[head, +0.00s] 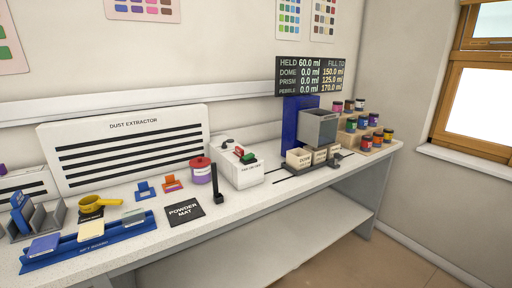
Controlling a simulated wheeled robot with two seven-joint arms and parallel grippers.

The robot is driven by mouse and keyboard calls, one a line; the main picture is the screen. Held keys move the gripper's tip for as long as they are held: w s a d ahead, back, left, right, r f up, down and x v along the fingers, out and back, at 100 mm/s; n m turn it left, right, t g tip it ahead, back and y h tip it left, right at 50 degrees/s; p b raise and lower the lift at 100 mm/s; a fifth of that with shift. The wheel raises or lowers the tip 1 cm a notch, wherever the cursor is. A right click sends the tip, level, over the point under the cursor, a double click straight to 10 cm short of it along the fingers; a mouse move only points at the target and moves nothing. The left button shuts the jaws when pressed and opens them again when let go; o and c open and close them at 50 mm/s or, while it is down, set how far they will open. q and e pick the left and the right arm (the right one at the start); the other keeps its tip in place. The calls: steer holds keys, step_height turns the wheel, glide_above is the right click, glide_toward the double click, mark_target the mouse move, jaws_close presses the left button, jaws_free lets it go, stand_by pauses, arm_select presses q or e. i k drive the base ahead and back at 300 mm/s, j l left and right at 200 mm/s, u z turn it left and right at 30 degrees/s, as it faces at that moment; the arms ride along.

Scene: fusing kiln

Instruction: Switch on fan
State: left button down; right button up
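A white switch box (238,170) stands on the bench in the middle of the head view. I cannot tell from this frame whether a fan is running. Neither of my grippers is in view.
Left of the box stand a black upright piece (217,185) and a red-lidded jar (201,170). A powder mat (185,212), a blue wet board (95,245) and a yellow scoop (98,202) lie further left. A grey hopper (318,126) and several jars stand right.

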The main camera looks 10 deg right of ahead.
mark_target(246, 158)
steer(key=i+l, duration=0.15)
steer(key=l, duration=0.2)
steer(key=i+l, duration=0.2)
steer(key=l, duration=0.2)
steer(key=i+l+u, duration=0.1)
steer(key=l, duration=0.25)
steer(key=i+l, duration=0.2)
steer(key=l, duration=0.2)
steer(key=i+l, duration=0.15)
steer(key=l, duration=0.25)
steer(key=i+l, duration=0.2)
steer(key=l, duration=0.15)
steer(key=i+l+u, duration=0.1)
steer(key=l, duration=0.3)
steer(key=i+l, duration=0.2)
steer(key=l, duration=0.2)
